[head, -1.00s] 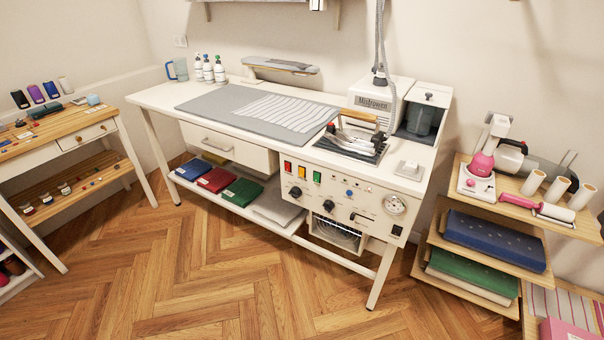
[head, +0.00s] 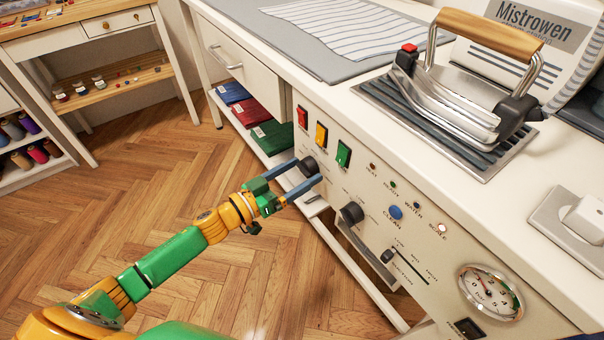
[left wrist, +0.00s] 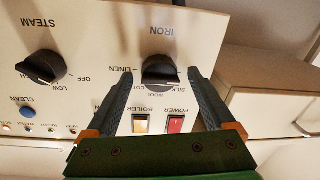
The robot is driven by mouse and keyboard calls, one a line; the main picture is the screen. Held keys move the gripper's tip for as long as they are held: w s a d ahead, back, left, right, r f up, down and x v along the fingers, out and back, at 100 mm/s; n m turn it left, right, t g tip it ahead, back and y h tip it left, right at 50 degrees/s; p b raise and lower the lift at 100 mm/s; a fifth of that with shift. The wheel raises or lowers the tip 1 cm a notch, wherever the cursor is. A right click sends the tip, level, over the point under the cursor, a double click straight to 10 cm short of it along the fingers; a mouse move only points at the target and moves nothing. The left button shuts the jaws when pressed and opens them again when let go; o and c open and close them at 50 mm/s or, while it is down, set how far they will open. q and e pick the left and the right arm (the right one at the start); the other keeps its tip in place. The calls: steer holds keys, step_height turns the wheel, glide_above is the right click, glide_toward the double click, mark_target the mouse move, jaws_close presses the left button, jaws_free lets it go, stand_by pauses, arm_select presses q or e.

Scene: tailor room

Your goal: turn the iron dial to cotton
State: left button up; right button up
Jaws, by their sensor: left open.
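The iron dial (head: 308,166) is a black knob on the white control panel of the ironing table, below the red, yellow and green switches. My left gripper (head: 309,172) is open, with one blue-grey finger on each side of this dial. In the left wrist view, which shows the panel upside down, the iron dial (left wrist: 161,72) lies between the open fingers. The labels IRON, LINEN, SILK and WOOL are around it. Part of another label is visible, and the fingers cover some of the panel. I cannot tell which label the dial points to. My right gripper is not in view.
The black steam dial (head: 351,213) is close beside, with a blue clean button (head: 395,212) and a slider (head: 388,256). A pressure gauge (head: 490,292) is at right. An iron (head: 465,90) rests on the tabletop above. Folded cloths lie on the shelf below.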

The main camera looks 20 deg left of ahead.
arm_select(q)
steer(key=shift+w+d, duration=0.2)
steer(key=shift+w, duration=0.2)
steer(key=shift+s+a+r, duration=0.1)
steer(key=shift+s+r, duration=0.1)
steer(key=shift+s, duration=0.05)
steer(key=shift+c, duration=0.8)
steer(key=shift+f, duration=0.1)
steer(key=c, duration=1.2)
steer(key=shift+o, duration=0.2)
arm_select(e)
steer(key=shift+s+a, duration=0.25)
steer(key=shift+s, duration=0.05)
